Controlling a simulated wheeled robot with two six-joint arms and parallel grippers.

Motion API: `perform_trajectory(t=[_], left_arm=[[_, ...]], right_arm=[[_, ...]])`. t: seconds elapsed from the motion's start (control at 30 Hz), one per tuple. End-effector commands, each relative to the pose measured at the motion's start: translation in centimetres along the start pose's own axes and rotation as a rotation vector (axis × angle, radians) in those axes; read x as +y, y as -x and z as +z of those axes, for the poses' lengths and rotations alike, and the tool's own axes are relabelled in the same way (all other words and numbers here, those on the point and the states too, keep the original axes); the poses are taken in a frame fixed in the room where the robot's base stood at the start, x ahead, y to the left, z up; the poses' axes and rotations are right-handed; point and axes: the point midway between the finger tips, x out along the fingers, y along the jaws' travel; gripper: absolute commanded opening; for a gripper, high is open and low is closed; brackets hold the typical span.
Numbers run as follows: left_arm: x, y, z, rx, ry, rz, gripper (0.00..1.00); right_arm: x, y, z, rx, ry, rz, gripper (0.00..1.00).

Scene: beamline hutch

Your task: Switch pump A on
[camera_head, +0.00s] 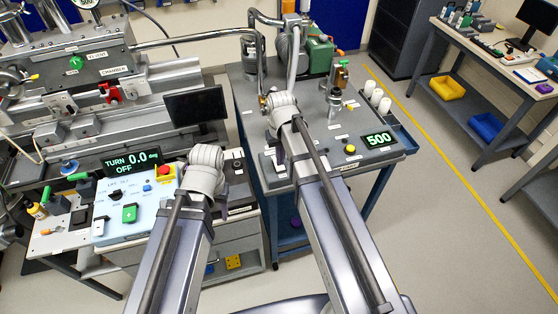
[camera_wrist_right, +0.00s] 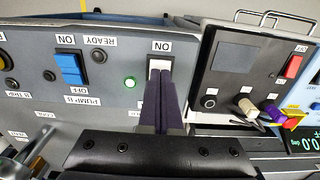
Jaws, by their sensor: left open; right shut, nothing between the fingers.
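In the right wrist view, a grey panel with upside-down labels carries a white switch (camera_wrist_right: 159,65) by an ON label. My right gripper (camera_wrist_right: 162,85) is shut and empty, with its dark fingertips over the white switch's lower part; I cannot tell if they touch. Any name label for this switch is hidden. A blue switch (camera_wrist_right: 70,68) labelled PUMP B sits to the left. In the head view, my right gripper (camera_head: 279,150) is at the pump table's near left edge. My left gripper (camera_head: 223,188) is open beside the blue control box.
The pump table (camera_head: 315,120) holds a green pump (camera_head: 320,55), white cylinders and a display reading 500 (camera_head: 380,139). The control box (camera_head: 135,205) has a red emergency button (camera_head: 165,172) and a display reading TURN 0.0, OFF (camera_head: 133,162).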

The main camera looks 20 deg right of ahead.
Motion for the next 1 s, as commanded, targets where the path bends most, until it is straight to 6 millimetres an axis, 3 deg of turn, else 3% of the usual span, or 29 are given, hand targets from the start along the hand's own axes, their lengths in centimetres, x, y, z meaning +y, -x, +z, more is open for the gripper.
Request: perform_trajectory(t=[0.6, 1.0], left_arm=[[-0.5, 5.1, 0.3, 0.0, -0.002, 0.0, 0.53], [-0.5, 5.4, 0.3, 0.0, -0.002, 0.0, 0.53]], right_arm=[[0.0, 5.2, 0.0, 0.0, 0.0, 0.0, 0.0], [-0.2, 5.4, 0.2, -0.001, 0.003, 0.001, 0.0]])
